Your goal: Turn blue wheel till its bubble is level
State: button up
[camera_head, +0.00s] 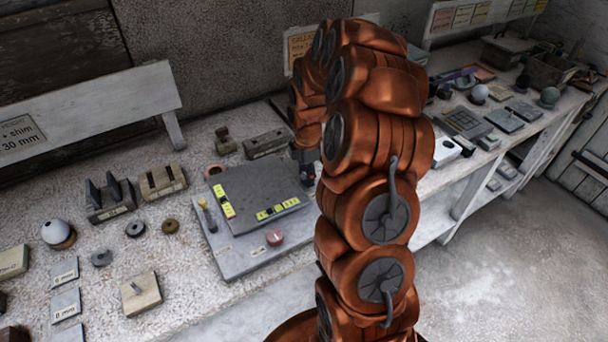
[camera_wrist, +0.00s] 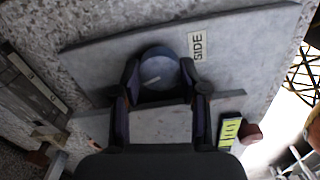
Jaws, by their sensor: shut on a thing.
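The blue wheel (camera_wrist: 158,68) is a round grey-blue disc with a pale mark, between my gripper's fingers in the wrist view. My gripper (camera_wrist: 160,82) is shut on it. In the head view my gripper (camera_head: 304,158) is at the far right corner of the levelling plate (camera_head: 250,187), and the wheel is hidden there. Two yellow vials lie on the plate, one along its left side (camera_head: 222,201) and one along its front edge (camera_head: 278,209). One vial (camera_wrist: 230,132) shows partly in the wrist view. The bubbles are too small to read.
A red wheel (camera_head: 274,238) stands at the front of the grey base slab (camera_head: 232,264), and a yellow-topped post (camera_head: 204,208) at its left. A notched block (camera_head: 163,182), a white ball (camera_head: 56,232) and several small parts lie on the bench to the left. The floor is clear at right.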

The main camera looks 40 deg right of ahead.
jog(key=shift+d+b, duration=0.2)
jog(key=shift+b, duration=0.25)
jog(key=shift+f+m, duration=0.1)
jog(key=shift+m, duration=0.3)
